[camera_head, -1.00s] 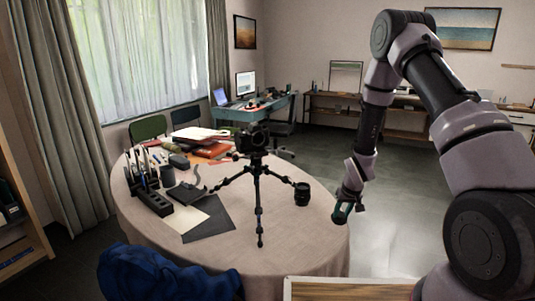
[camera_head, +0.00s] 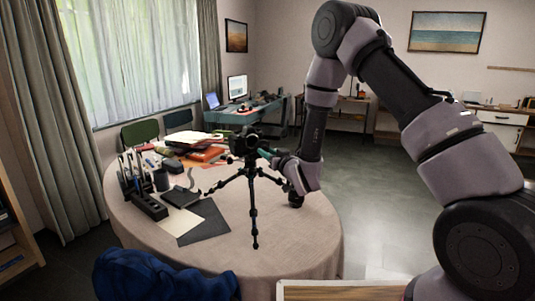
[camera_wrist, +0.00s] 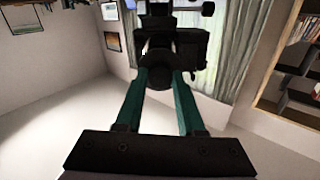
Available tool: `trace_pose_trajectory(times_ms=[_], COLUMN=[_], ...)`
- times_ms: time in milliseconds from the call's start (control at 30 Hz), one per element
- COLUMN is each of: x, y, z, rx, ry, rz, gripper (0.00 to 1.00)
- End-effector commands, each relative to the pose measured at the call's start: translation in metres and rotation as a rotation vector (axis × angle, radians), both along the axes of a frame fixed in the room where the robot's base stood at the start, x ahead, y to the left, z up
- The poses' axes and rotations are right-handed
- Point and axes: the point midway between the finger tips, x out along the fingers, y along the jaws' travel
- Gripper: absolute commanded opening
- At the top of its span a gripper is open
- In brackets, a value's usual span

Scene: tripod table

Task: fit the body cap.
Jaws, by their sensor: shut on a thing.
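The black camera (camera_head: 244,143) sits on top of a black tripod (camera_head: 254,195) that stands on the round table. My gripper (camera_head: 264,153) is at the camera's right side. In the wrist view, the teal fingers of my gripper (camera_wrist: 161,78) are shut on a dark round piece, which appears to be the body cap (camera_wrist: 155,74). The camera (camera_wrist: 187,42) is right behind it. I cannot tell whether the cap touches the camera's mount. The cap cannot be made out in the head view.
A black lens (camera_head: 295,201) stands on the round table (camera_head: 290,235), partly hidden by my arm. A pen organizer (camera_head: 148,203), a dark mat (camera_head: 206,224) and stacked books (camera_head: 205,154) lie on the left and back. A blue chair (camera_head: 160,275) is in front.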

Motion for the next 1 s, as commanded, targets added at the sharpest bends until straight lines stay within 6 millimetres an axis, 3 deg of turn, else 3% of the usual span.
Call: trace_pose_trajectory(times_ms=[367,1000], x=[0.000,0.049], y=[0.000,0.029], z=[-0.002,-0.002], rx=[-0.004,-0.004], ry=[-0.001,-0.001], rz=[0.002,0.001], gripper=[0.00,0.00])
